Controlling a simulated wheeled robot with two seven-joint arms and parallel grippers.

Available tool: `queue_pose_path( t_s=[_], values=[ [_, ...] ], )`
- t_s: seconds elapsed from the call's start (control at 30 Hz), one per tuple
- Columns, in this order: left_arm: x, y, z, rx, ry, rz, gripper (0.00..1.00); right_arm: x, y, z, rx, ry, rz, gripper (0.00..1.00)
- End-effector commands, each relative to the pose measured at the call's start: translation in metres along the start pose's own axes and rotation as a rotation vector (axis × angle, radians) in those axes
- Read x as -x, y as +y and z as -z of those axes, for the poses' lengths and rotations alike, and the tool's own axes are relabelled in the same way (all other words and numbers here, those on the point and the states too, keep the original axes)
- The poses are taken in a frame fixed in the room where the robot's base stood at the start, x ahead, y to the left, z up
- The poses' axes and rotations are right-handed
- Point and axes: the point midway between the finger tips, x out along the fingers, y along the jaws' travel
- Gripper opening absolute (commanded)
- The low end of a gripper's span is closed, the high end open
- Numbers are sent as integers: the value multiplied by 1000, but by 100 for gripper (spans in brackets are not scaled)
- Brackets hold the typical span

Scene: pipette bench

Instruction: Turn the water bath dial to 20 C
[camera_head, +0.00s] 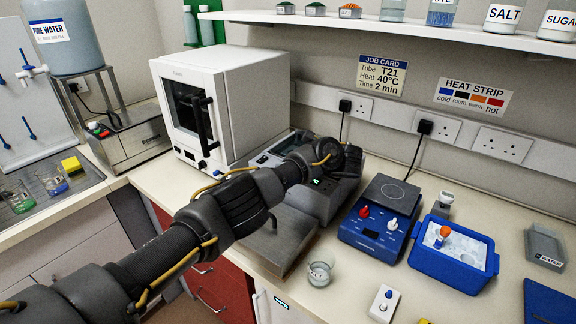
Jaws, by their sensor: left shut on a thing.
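A grey bench unit (318,205) with a small green light stands in the middle of the counter, and a flat metal-topped box (275,245) is at its front left. I take the grey unit to be the water bath, but no label on it is readable. My left arm reaches across it from the lower left. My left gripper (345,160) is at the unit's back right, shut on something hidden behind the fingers. The dial and its setting cannot be seen. My right gripper is not in view.
A white oven (225,90) stands behind on the left. A blue hot plate (380,228) and a blue ice tray (455,276) are to the right. A glass beaker (319,273) stands in front. A job card (381,74) hangs on the wall.

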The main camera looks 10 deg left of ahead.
Motion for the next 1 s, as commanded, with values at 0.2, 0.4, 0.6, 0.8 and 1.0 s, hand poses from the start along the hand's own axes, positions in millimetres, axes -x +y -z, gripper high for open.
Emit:
queue_pose_path(
  t_s=[0.2, 0.4, 0.6, 0.8, 1.0],
  values=[
    [0, 0, 2, 3, 2, -10, 2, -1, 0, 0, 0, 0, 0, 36],
    [0, 0, 2, 3, 2, -10, 2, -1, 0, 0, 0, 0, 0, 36],
    [0, 0, 1, 3, 2, -10, 41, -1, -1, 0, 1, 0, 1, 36],
    [0, 0, 1, 3, 1, -10, 46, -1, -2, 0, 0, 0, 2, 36],
    [6, -1, 0, 4, 2, -8, 46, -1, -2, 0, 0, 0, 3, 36]
  ],
)
